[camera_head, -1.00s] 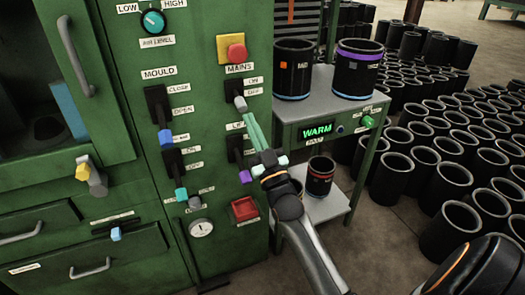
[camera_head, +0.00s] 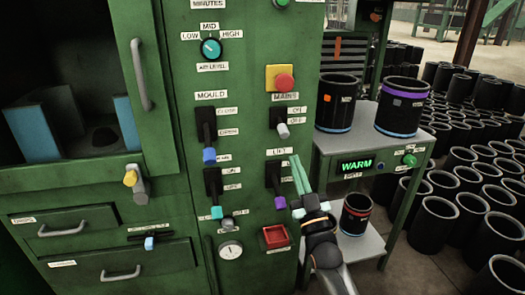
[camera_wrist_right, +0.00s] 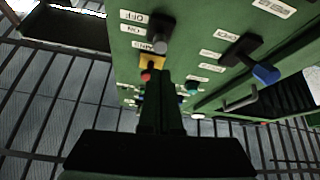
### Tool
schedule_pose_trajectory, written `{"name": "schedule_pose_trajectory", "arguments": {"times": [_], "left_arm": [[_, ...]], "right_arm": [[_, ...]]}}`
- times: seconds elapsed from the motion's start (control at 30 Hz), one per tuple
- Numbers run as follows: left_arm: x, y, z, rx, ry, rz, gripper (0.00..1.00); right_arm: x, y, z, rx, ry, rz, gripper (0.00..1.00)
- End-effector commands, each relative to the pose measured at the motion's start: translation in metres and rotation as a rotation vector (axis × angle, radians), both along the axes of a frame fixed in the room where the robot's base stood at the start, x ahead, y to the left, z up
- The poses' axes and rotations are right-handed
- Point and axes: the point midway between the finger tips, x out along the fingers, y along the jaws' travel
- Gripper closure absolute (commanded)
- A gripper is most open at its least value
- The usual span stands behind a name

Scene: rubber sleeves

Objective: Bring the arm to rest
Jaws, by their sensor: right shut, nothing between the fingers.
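My right gripper (camera_head: 296,160) is shut and empty, with pale teal fingers pointing up. In the head view it shows in front of the green machine panel (camera_head: 255,50), below and right of the mains switch (camera_head: 282,130) and beside the lift switch (camera_head: 275,180). The mains switch's grey handle tip points down, apart from the fingers in the picture. In the right wrist view the dark fingers (camera_wrist_right: 160,95) have nothing between them, and the mains switch (camera_wrist_right: 158,45) lies beyond their tips. My left gripper is out of view.
A side table (camera_head: 345,147) right of the panel bears two black sleeves (camera_head: 338,105) (camera_head: 402,108) and a WARM display (camera_head: 354,166). A red-banded sleeve (camera_head: 356,215) stands on its lower shelf. Many black sleeves (camera_head: 440,220) crowd the floor at right.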

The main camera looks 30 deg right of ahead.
Motion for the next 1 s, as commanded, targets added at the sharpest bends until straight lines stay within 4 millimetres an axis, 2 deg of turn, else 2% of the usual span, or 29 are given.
{"name": "schedule_pose_trajectory", "arguments": {"times": [0.2, 0.27, 0.33, 0.5, 0.6, 0.8, 0.87, 0.9, 1.0], "left_arm": [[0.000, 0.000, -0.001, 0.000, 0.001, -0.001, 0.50], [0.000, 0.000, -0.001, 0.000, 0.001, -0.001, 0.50], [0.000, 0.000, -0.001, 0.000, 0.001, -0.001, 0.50], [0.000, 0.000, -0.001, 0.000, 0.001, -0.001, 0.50], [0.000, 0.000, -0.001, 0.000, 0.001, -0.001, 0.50], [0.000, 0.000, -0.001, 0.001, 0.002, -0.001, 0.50], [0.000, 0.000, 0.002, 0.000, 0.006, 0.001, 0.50], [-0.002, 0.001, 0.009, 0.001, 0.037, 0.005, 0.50], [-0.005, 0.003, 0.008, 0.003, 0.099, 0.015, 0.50]], "right_arm": [[-0.002, 0.004, -0.005, -0.004, 0.016, 0.011, 1.00], [-0.006, 0.013, -0.013, -0.010, 0.045, 0.031, 1.00], [-0.016, 0.031, -0.030, -0.020, 0.105, 0.074, 1.00], [-0.062, 0.095, -0.086, -0.031, 0.322, 0.223, 1.00], [-0.093, 0.128, -0.110, -0.020, 0.436, 0.301, 1.00], [-0.156, 0.179, -0.144, 0.022, 0.634, 0.425, 1.00], [-0.172, 0.190, -0.147, 0.039, 0.687, 0.453, 1.00], [-0.168, 0.186, -0.138, 0.043, 0.702, 0.440, 1.00], [-0.171, 0.183, -0.138, 0.057, 0.761, 0.428, 1.00]]}}
